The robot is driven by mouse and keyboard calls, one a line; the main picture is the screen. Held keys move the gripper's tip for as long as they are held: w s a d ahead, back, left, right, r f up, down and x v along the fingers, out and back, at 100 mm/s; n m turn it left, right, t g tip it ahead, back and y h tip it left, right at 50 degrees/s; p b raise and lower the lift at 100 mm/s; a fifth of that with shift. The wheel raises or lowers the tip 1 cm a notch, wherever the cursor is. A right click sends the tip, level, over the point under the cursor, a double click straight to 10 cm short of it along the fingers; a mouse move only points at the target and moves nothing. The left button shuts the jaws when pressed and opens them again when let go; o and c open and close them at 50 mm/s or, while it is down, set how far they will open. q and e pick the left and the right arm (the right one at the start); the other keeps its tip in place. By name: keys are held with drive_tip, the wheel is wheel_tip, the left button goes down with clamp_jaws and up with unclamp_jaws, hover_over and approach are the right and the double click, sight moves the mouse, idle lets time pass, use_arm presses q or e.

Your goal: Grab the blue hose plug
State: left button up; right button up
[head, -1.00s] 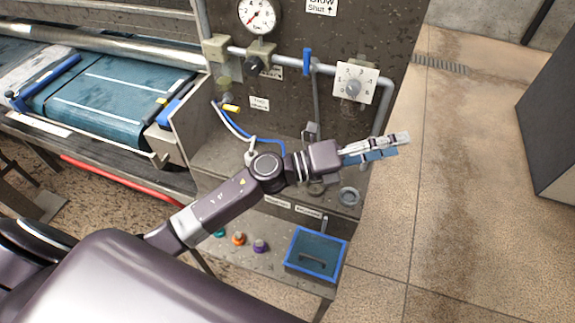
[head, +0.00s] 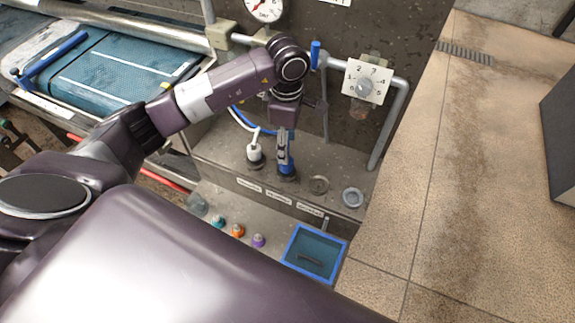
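The blue hose plug (head: 288,171) stands in a socket on the grey ledge, to the right of the white hose plug (head: 255,150). Its blue hose (head: 248,119) runs from the wall at the left and passes behind my arm. My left gripper (head: 284,158) points down directly over the blue plug, with its fingers at the plug's upper part. The fingers hide much of the plug, and I cannot tell if they are closed on it. My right gripper is not in view.
Two open sockets (head: 318,184) (head: 352,197) lie to the right on the ledge. Small teal, orange (head: 237,231) and purple caps and a blue-rimmed bin (head: 315,252) are on the lower shelf. A numbered dial (head: 365,82) and pipes (head: 393,125) are on the wall.

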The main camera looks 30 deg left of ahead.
sight(286, 166)
use_arm(q)
drive_tip(key=shift+s+f+p, duration=0.1)
drive_tip(key=shift+f+p, duration=0.35)
drive_tip(key=shift+f, duration=0.45)
wheel_tip(286, 166, down, 4)
drive_tip(key=shift+f+p, duration=0.2)
drive_tip(key=shift+p, duration=0.85)
drive_tip(key=shift+f, duration=0.2)
clamp_jaws()
